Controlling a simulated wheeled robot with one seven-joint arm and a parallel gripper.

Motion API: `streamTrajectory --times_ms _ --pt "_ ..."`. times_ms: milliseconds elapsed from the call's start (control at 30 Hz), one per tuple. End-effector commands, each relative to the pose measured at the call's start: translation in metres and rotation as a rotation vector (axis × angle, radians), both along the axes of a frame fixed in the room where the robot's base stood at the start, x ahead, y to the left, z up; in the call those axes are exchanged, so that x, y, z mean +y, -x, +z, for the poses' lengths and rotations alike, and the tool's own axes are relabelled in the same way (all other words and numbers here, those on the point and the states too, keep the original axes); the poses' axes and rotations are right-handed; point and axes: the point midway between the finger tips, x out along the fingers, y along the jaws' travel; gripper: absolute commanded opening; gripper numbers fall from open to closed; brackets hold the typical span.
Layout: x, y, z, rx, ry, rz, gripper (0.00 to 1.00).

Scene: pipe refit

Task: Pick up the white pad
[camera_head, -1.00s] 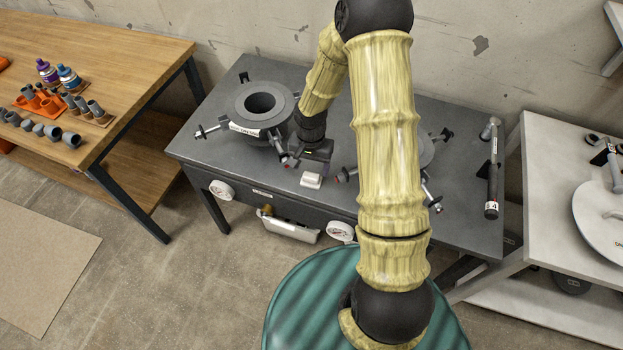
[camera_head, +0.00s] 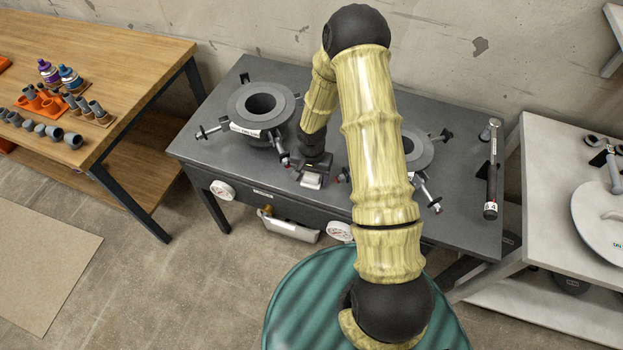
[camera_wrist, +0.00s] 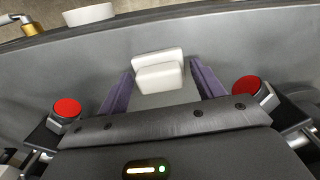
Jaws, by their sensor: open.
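The white pad (camera_head: 311,181) lies on the dark grey metal table (camera_head: 370,197) near its front edge, between two round flanged fixtures. In the wrist view the pad (camera_wrist: 158,70) shows as a white block with a raised part, near the tips of my gripper. My gripper (camera_head: 312,170) is just above and behind the pad in the head view. In the wrist view its two purple-grey fingers (camera_wrist: 160,84) are spread, one on each side of the pad. I see a gap at both sides and cannot tell how far down the fingers reach.
The left flanged fixture (camera_head: 261,104) has clamps around it. The right fixture (camera_head: 417,149) is partly behind my arm. Two red knobs (camera_wrist: 67,107) (camera_wrist: 246,89) flank my gripper. Gauges (camera_head: 222,190) sit on the table's front. A dark cylinder (camera_head: 491,180) lies to the right.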

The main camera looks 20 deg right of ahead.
Motion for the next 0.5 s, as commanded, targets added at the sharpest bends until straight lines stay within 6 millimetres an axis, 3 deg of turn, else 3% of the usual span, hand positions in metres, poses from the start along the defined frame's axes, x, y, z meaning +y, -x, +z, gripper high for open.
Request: streamTrajectory --times_ms 500 --pt "0.0001 0.0001 -0.0001 0.000 0.000 -0.001 0.67"
